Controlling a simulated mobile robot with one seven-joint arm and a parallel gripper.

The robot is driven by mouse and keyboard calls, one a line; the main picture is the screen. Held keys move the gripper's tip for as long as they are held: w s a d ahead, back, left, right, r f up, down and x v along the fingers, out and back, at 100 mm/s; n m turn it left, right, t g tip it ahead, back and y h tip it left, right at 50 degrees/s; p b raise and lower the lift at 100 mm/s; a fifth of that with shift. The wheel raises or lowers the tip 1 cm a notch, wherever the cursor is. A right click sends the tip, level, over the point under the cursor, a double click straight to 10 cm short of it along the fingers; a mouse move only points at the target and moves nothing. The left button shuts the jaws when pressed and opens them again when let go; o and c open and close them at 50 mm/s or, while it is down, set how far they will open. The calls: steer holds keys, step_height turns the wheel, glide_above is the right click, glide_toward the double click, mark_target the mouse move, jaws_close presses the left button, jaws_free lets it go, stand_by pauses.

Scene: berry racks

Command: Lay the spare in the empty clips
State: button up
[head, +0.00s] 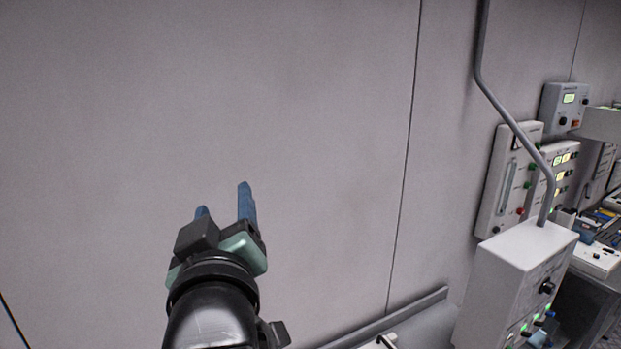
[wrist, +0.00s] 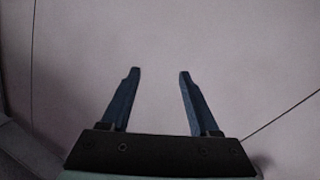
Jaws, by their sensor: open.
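My gripper (head: 225,198) is raised in front of a plain pale wall in the head view. Its two blue fingers stand apart with nothing between them. The wrist view shows the same open, empty fingers (wrist: 158,75) against the bare wall. I cannot make out the spare or the empty clips in either view.
A pale control box (head: 510,275) with a conduit (head: 515,125) stands at the right. Panels with knobs and lights (head: 510,180) hang on the wall behind it. A cluttered bench (head: 597,258) is at the far right. The wall (head: 300,110) ahead is bare.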

steer(key=s+d+r+m+t+h, duration=0.2)
steer(key=s+d+r+m+t, duration=0.2)
steer(key=r, duration=0.6)
steer(key=s+d+r+m+t+h, duration=0.2)
steer(key=s+d+r+m+t, duration=0.2)
steer(key=s+d+r, duration=0.4)
step_height(320, 180, up, 2)
steer(key=shift+s+r+t, duration=0.15)
steer(key=shift+s+t, duration=0.65)
steer(key=shift+s, duration=0.1)
steer(key=shift+d, duration=0.1)
